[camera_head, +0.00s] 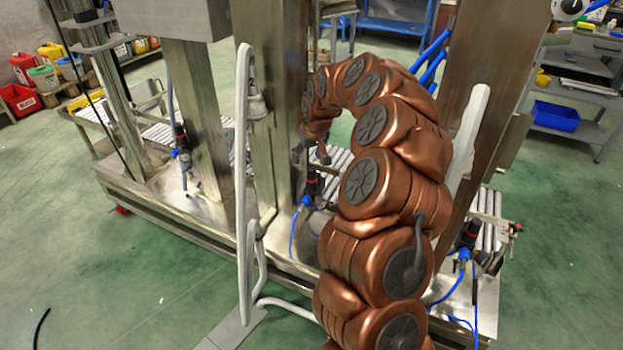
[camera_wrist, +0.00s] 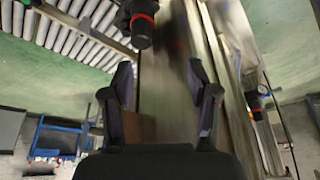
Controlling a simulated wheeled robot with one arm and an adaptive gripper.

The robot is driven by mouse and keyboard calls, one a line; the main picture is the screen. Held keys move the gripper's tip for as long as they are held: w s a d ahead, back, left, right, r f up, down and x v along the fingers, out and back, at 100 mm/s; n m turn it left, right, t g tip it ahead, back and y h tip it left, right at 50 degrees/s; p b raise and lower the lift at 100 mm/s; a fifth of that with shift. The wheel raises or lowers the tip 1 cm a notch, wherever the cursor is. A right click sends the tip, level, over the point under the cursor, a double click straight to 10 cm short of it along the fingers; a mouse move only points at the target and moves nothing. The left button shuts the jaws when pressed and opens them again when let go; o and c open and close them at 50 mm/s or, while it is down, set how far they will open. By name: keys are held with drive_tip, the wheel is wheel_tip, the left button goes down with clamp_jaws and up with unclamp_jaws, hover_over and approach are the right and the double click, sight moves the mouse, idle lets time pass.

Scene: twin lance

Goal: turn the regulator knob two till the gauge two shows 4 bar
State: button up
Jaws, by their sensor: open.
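In the wrist view, my gripper (camera_wrist: 158,82) is open and empty, its two dark fingers spread left and right. A black regulator knob with a red ring (camera_wrist: 142,24) stands beyond the fingertips, slightly left of the middle at the top edge, apart from both fingers. In the head view, a black and red regulator (camera_head: 312,183) with a blue hose sits on the middle post, just below the end of my copper-coloured arm. My gripper is mostly hidden there. A small round gauge (camera_wrist: 262,90) shows at the right of the wrist view; its reading is too small to tell.
Other regulators stand at the left post (camera_head: 180,140) and right post (camera_head: 468,235) of the metal frame. White bent pipes (camera_head: 243,180) rise in front of the posts. A roller conveyor (camera_wrist: 85,25) lies behind. Green floor is free in front.

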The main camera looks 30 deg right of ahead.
sight(312, 169)
drive_tip(key=shift+w+d+f+b, duration=0.1)
drive_tip(key=shift+w+d+f, duration=0.45)
drive_tip(key=shift+f, duration=1)
drive_tip(key=shift+w+d+f+b, duration=0.15)
drive_tip(key=shift+w+d+f, duration=0.4)
drive_tip(key=shift+f, duration=1)
drive_tip(key=shift+w+d+f+b, duration=0.1)
drive_tip(key=shift+w+d+f, duration=0.45)
drive_tip(key=shift+f, duration=1)
clamp_jaws()
